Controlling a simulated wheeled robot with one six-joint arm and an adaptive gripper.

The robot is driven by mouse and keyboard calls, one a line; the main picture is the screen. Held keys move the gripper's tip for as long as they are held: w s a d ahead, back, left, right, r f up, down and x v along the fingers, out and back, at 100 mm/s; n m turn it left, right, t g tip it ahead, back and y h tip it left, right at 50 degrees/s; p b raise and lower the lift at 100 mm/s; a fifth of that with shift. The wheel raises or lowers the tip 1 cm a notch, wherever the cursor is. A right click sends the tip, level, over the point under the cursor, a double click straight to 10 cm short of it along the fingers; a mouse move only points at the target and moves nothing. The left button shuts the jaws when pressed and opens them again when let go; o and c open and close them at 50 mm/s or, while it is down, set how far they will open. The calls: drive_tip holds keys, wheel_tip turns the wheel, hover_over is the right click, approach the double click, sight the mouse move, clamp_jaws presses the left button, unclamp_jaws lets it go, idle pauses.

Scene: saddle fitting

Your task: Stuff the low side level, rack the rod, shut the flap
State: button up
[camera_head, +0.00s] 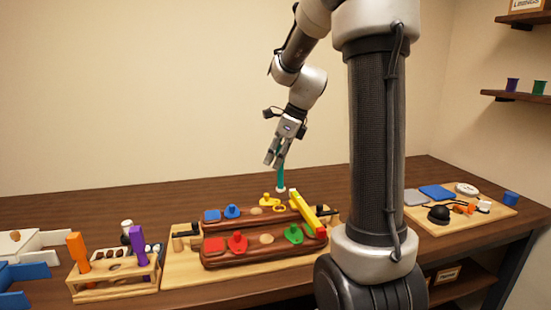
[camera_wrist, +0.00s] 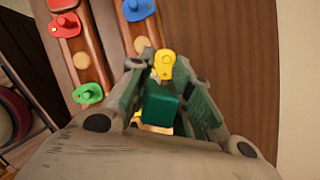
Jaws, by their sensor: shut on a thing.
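My gripper (camera_head: 275,160) is shut on a teal rod (camera_head: 281,176) with a white lower end. The rod points down behind the far brown saddle panel (camera_head: 246,217); I cannot tell whether its end touches anything. In the wrist view the teal rod (camera_wrist: 160,110) sits between the fingers, close to a yellow knobbed piece (camera_wrist: 164,62). The near brown panel (camera_head: 265,248) bears a red knobbed piece (camera_head: 237,243) and a green one (camera_head: 294,234). The far panel bears a blue one (camera_head: 232,211). A yellow bar (camera_head: 306,211) lies across the panels' right end.
A wooden rack (camera_head: 115,279) at left holds orange and purple handled tools (camera_head: 138,243). White and blue parts (camera_head: 22,272) lie at the far left. A wooden board (camera_head: 470,213) at right carries several small items. The table behind the panels is clear.

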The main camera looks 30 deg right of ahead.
drive_tip(key=shift+w+f, duration=0.1)
drive_tip(key=shift+f, duration=2.45)
drive_tip(key=shift+f, duration=1.75)
wheel_tip(320, 180, up, 8)
idle(0.6)
idle(1.7)
